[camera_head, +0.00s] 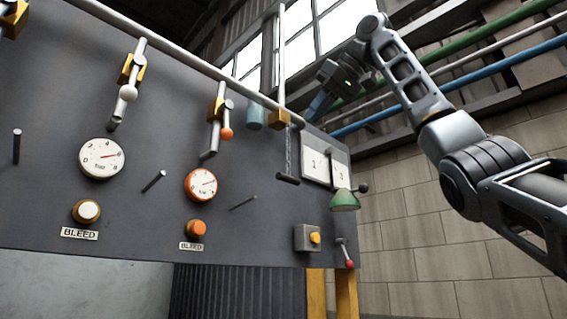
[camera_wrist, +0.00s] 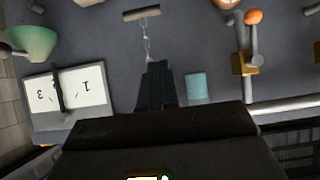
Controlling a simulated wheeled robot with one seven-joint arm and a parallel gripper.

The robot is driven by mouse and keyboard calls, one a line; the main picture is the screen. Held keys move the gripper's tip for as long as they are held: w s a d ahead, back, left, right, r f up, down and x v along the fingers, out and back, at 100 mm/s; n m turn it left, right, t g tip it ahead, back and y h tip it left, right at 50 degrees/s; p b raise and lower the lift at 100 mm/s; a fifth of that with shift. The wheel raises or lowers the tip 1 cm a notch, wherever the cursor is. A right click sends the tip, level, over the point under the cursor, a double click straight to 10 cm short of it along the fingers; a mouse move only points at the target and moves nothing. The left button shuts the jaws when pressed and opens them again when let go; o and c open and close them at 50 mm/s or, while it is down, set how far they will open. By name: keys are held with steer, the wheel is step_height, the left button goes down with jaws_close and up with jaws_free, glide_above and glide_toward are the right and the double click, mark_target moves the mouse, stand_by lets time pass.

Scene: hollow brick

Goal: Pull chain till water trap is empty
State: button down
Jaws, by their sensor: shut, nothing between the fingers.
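The chain (camera_head: 289,150) hangs from a brass-coloured block on the dark panel and ends in a dark bar handle (camera_head: 288,179). In the wrist view, which is upside down, the chain (camera_wrist: 146,42) and its bar handle (camera_wrist: 141,14) lie beyond my fingertips. A blue cylinder (camera_head: 252,116), apparently the water trap, is left of the chain under the pipe; it also shows in the wrist view (camera_wrist: 196,87). Its fill level cannot be told. My gripper (camera_head: 311,115) is shut and empty, up and right of the handle. Its fingers (camera_wrist: 157,66) appear apart from the chain.
A white two-number board (camera_head: 316,167) and a green lamp shade (camera_head: 344,200) are right of the chain. A pale pipe (camera_head: 185,56) runs along the panel's top. Gauges (camera_head: 102,158), lever valves and BLEED knobs are left. A yellow button box (camera_head: 308,238) sits below.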

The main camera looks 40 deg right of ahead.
steer(key=shift+w+f, duration=0.1)
steer(key=p, duration=0.2)
glide_above(288, 179)
steer(key=s+a, duration=0.1)
steer(key=s, duration=0.1)
steer(key=f, duration=0.7)
steer(key=shift+a+f, duration=0.2)
steer(key=shift+f, duration=0.1)
steer(key=shift+w+f, duration=0.15)
steer(key=shift+f, duration=0.75)
steer(key=shift+f+b, duration=1.4)
steer(key=shift+f, duration=1.05)
